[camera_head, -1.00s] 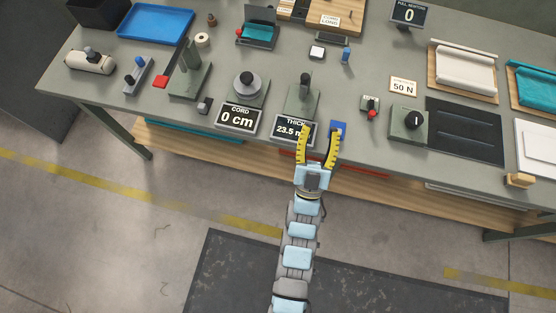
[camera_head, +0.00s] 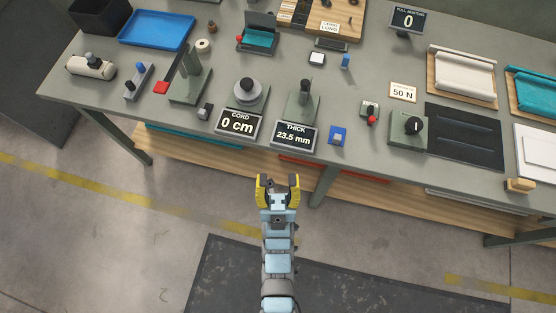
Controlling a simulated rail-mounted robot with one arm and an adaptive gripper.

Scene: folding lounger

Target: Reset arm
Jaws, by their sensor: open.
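My gripper (camera_head: 278,182) has yellow-padded fingers. It is open and empty, over the floor in front of the workbench (camera_head: 190,117), at the lower middle of the view. My arm (camera_head: 280,250) runs straight back from it to the bottom edge. The gripper touches nothing on the bench.
Near the bench's front edge are the "0 cm" display (camera_head: 237,122), the "23.5 mm" display (camera_head: 294,135) and a blue block (camera_head: 338,136). A black pad (camera_head: 464,140) lies to the right. A wooden lower shelf (camera_head: 215,165) spans below. The floor around my arm is clear.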

